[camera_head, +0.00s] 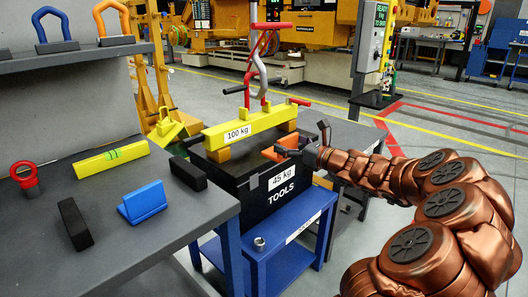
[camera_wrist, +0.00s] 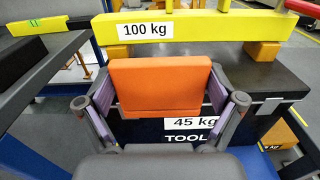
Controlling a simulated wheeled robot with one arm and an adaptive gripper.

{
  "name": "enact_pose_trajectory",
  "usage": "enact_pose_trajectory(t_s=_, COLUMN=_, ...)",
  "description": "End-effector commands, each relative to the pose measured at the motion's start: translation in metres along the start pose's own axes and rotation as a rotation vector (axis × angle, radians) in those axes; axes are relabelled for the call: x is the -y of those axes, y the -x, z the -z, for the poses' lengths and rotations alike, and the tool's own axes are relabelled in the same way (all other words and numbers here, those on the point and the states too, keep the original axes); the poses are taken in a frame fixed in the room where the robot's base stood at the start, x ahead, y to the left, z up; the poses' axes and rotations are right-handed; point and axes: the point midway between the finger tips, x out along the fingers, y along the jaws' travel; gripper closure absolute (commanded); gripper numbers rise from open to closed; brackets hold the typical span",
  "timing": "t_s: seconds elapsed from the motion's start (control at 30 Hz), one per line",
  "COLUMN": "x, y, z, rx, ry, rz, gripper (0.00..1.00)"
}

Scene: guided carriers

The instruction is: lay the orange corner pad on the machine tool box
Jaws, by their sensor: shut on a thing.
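My gripper (camera_head: 291,147) is shut on the orange corner pad (camera_wrist: 160,72), with one finger at each side of it. The pad also shows in the head view (camera_head: 273,153). It is at the near edge of the black machine tool box (camera_head: 262,201), labelled "45 kg" and "TOOLS". Whether the pad touches the box top I cannot tell. The box also shows in the wrist view (camera_wrist: 268,78); the pad and gripper hide part of its front.
A yellow beam (camera_head: 265,125) marked "100 kg" lies across the box on orange-brown blocks (camera_head: 219,154), just behind the pad. A red lifting frame (camera_head: 266,62) rises behind. The left grey bench (camera_head: 115,222) holds a blue block (camera_head: 145,200) and black bars (camera_head: 75,224).

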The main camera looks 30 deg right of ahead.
Motion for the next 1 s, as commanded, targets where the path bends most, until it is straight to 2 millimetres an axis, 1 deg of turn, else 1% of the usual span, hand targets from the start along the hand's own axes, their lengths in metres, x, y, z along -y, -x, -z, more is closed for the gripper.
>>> enact_pose_trajectory(t_s=0.03, x=-0.002, y=-0.011, z=0.003, rx=0.0, ry=0.0, rz=-0.004, gripper=0.51)
enact_pose_trajectory(t_s=0.2, x=-0.004, y=-0.043, z=0.006, rx=-0.002, ry=0.004, rz=-0.002, gripper=0.51)
enact_pose_trajectory(t_s=0.3, x=-0.005, y=-0.061, z=0.007, rx=-0.001, ry=0.004, rz=0.0, gripper=0.51)
enact_pose_trajectory(t_s=0.4, x=-0.006, y=-0.073, z=0.008, rx=0.0, ry=0.002, rz=0.0, gripper=0.51)
enact_pose_trajectory(t_s=0.57, x=-0.007, y=-0.083, z=0.009, rx=-0.001, ry=0.001, rz=0.001, gripper=0.51)
enact_pose_trajectory(t_s=0.67, x=-0.008, y=-0.094, z=0.011, rx=-0.001, ry=0.001, rz=-0.001, gripper=0.51)
enact_pose_trajectory(t_s=0.7, x=-0.008, y=-0.097, z=0.014, rx=-0.001, ry=0.0, rz=0.0, gripper=0.51)
enact_pose_trajectory(t_s=0.73, x=-0.007, y=-0.095, z=0.022, rx=-0.002, ry=-0.001, rz=0.002, gripper=0.51)
enact_pose_trajectory(t_s=0.83, x=-0.007, y=-0.095, z=0.037, rx=-0.002, ry=-0.002, rz=0.001, gripper=0.51)
enact_pose_trajectory(t_s=0.9, x=-0.008, y=-0.095, z=0.042, rx=-0.001, ry=-0.002, rz=0.001, gripper=0.51)
enact_pose_trajectory(t_s=1.0, x=-0.008, y=-0.095, z=0.044, rx=0.001, ry=0.001, rz=0.0, gripper=0.51)
